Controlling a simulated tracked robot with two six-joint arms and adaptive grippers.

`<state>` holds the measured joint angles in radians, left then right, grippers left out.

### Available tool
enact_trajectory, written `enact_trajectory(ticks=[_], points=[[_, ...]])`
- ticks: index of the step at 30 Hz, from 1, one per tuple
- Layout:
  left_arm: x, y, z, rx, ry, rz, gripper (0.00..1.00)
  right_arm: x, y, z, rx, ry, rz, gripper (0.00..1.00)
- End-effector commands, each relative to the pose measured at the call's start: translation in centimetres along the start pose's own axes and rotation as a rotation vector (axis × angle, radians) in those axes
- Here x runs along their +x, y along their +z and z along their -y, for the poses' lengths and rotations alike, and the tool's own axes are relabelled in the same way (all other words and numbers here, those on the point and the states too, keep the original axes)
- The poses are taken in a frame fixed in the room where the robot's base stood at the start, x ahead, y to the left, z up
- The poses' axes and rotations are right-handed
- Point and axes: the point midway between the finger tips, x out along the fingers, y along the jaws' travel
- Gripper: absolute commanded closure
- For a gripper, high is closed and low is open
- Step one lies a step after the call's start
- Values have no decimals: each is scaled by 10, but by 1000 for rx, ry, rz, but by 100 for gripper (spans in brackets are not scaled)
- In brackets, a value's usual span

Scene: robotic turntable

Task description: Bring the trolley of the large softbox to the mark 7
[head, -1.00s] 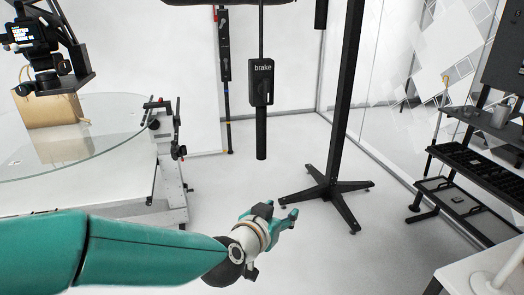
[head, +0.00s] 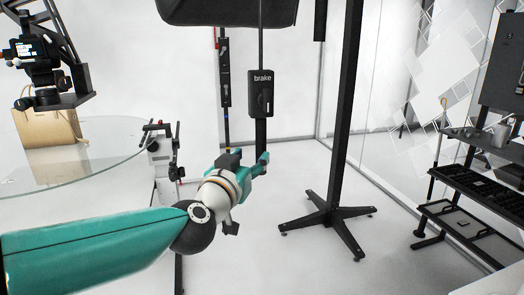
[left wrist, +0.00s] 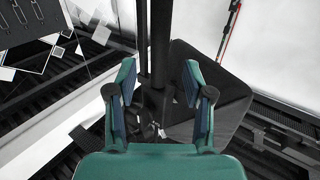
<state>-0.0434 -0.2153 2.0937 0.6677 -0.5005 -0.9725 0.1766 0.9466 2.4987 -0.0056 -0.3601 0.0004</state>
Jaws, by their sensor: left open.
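The underside of a large black softbox (head: 228,10) shows at the top of the head view. Below it a black rod carries a black box labelled "brake" (head: 260,93), with a lever on its face and a dark grip (head: 261,132) hanging below. My left gripper (head: 260,164) is open near the lower end of this grip. In the left wrist view my left gripper (left wrist: 160,85) has its fingers apart, with a dark vertical pole beyond and between them; I cannot tell whether they touch anything. My right gripper is not in view. No mark 7 is visible.
A glass turntable (head: 105,165) with a cardboard bag (head: 48,130) stands at left, a camera (head: 45,65) above it. A black stand with a star base (head: 325,212) is right of my gripper. Black shelves (head: 470,195) line the right. White floor between is open.

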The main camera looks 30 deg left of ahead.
Motion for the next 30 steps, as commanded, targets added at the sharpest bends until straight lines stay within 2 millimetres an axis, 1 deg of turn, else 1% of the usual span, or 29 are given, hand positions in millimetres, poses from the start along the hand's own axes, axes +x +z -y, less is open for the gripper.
enact_trajectory(ticks=[1,6,9,12,16,24,25,26,30], points=[[12,2,0,1,0,2,48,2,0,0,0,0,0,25],[45,1,0,0,0,2,48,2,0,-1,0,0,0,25],[60,0,0,0,0,2,48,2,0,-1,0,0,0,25],[69,0,0,-1,0,1,48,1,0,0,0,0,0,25],[76,0,0,0,0,0,48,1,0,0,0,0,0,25],[77,0,0,0,1,0,48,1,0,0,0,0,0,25],[77,0,0,0,0,0,50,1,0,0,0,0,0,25],[77,0,0,0,0,0,55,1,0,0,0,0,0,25],[76,0,0,0,0,0,78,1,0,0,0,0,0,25]])
